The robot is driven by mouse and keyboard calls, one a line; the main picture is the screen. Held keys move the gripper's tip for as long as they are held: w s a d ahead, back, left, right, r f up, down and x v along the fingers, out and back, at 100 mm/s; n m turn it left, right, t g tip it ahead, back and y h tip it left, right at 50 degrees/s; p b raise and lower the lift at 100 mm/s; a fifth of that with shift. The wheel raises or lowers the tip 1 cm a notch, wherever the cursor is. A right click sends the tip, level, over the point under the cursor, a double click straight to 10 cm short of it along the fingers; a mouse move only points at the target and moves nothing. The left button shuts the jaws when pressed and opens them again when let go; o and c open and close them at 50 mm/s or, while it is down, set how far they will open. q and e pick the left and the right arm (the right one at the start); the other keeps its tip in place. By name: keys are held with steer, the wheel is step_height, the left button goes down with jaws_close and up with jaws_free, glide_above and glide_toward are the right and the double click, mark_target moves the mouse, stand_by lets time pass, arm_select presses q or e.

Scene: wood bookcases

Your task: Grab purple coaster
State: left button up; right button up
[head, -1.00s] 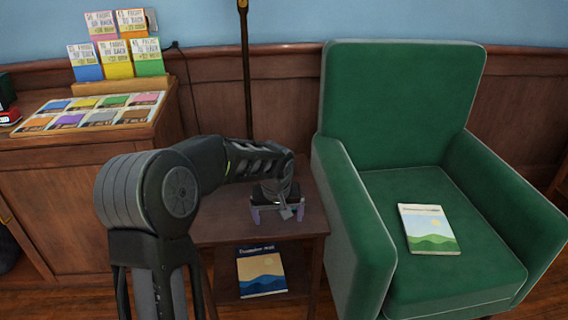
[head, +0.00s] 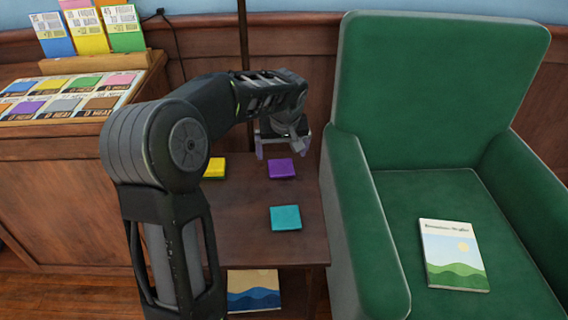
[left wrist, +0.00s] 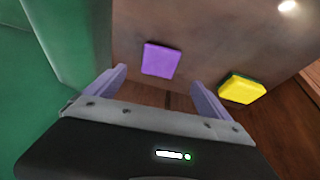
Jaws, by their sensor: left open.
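The purple coaster (head: 281,169) lies flat on the small wooden side table (head: 247,237), toward its back right. My left gripper (head: 283,154) is open and empty, just above and behind the purple coaster in the head view. In the left wrist view the purple coaster (left wrist: 160,60) shows beyond the fingertips, roughly between the two fingers (left wrist: 158,77), with nothing held. My right gripper is in neither view.
A green armchair (head: 362,220) holding a book (head: 453,255) stands close at right. Another book (head: 253,291) is on the lower shelf.

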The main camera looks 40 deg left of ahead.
mark_target(281, 167)
arm_select(q)
steer(key=shift+b+x, duration=0.35)
steer(key=shift+x, duration=1)
steer(key=b+x, duration=0.1)
steer(key=x, duration=0.3)
steer(key=shift+f+b, duration=0.3)
steer(key=shift+b, duration=0.05)
steer(key=shift+w+a+f, duration=0.1)
steer(key=shift+w+f, duration=0.05)
steer(key=shift+f, duration=0.15)
steer(key=shift+c, duration=0.4)
steer(key=c, duration=1.5)
